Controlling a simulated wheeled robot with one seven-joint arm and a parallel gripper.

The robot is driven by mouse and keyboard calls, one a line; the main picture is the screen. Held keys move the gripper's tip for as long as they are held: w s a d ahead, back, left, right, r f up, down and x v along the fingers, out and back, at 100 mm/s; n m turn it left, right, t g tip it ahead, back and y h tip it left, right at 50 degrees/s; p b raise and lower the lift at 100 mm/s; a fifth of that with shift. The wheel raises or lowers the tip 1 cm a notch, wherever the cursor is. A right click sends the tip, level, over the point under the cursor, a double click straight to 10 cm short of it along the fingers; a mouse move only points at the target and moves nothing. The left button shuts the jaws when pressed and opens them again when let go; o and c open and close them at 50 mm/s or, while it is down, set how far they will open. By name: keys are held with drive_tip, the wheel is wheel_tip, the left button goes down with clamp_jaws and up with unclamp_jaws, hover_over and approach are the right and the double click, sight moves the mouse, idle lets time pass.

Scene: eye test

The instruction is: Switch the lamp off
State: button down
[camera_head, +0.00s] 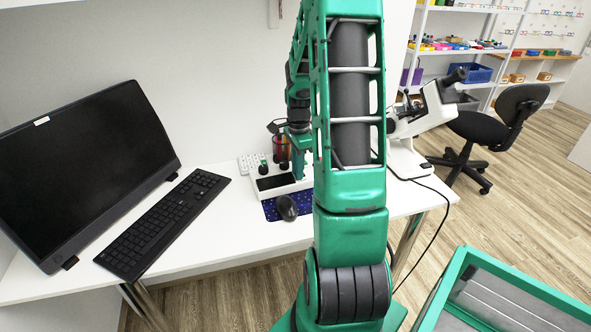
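I cannot make out a lamp in this view, nor a lamp switch. My green arm fills the middle of the picture and hides part of the desk behind it. My gripper (301,172) is partly hidden behind my arm. It is at or just above a white device (281,184) with a dark display and knobs on the desk. I cannot tell whether it touches the device, or whether its fingers are open or shut. A white microscope (406,162) with black eyepieces stands on the desk just right of my arm.
A black monitor (85,165) and keyboard (165,222) take up the desk's left side. A dark mouse (287,208) lies on a blue mat (270,212). A cable hangs over the desk's right edge. A black chair (490,127) and shelves (455,50) stand behind. Floor shows at right.

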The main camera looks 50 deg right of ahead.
drive_tip(key=shift+d, duration=0.1)
drive_tip(key=shift+s+d+t+y, duration=0.1)
drive_tip(key=shift+d+t+y, duration=0.1)
drive_tip(key=shift+t+y, duration=0.35)
drive_tip(key=shift+r+y, duration=0.1)
drive_tip(key=shift+y, duration=0.15)
drive_tip(key=c, duration=1.6)
unclamp_jaws()
drive_tip(key=shift+c, duration=0.2)
wheel_tip(320, 180, up, 11)
drive_tip(key=d, duration=0.1)
drive_tip(key=shift+s+d+f, duration=0.2)
drive_tip(key=shift+s+d, duration=0.05)
drive_tip(key=shift+s, duration=0.1)
